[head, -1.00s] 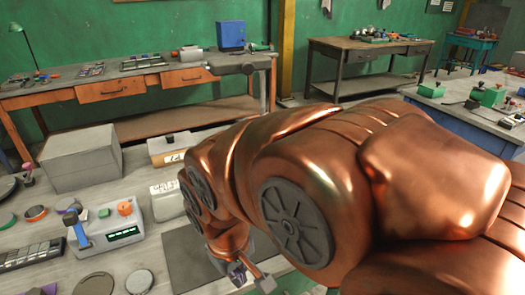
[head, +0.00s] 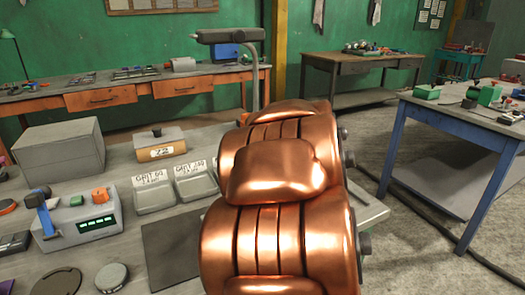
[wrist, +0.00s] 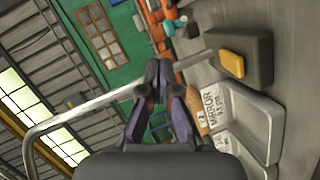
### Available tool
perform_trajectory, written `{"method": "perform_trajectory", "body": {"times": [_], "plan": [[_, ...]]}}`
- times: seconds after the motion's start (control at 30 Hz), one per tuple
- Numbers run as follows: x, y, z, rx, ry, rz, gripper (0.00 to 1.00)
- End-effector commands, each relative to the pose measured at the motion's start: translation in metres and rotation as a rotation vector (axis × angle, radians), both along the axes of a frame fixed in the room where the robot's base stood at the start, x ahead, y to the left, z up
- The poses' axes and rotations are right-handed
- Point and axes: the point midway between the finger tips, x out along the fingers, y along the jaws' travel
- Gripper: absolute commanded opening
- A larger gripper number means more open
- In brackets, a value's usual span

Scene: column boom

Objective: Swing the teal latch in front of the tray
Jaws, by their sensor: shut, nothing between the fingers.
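My gripper (wrist: 158,70) is in the wrist view, with its dark fingers together and nothing between them. It is hidden behind my copper arm in the head view. I cannot make out the teal latch in the head view. A small teal patch (wrist: 168,28) shows beyond the fingertips in the wrist view, too small to identify. A pale grey tray (wrist: 262,118) lies to the right of my fingers in the wrist view. Two small trays with grit labels, the left one (head: 155,196) and the right one (head: 196,185), stand left of my arm in the head view.
A grey bent tube (wrist: 85,115) crosses behind my fingers. A dark block with a yellow label (wrist: 232,64) stands above the tray. On the near bench are a grey box (head: 60,148), a device with a green display (head: 78,222) and a dark mat (head: 172,255).

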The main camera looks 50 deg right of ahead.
Motion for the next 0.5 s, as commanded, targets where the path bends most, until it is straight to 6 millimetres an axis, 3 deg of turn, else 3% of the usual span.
{"method": "perform_trajectory", "body": {"times": [0.03,0.2,0.5], "plan": [[-0.003,-0.009,-0.012,-0.035,-0.005,0.031,0.0],[-0.004,-0.015,-0.025,-0.138,-0.024,0.17,0.0],[-0.008,-0.012,-0.033,-0.202,-0.05,0.282,0.0]]}}
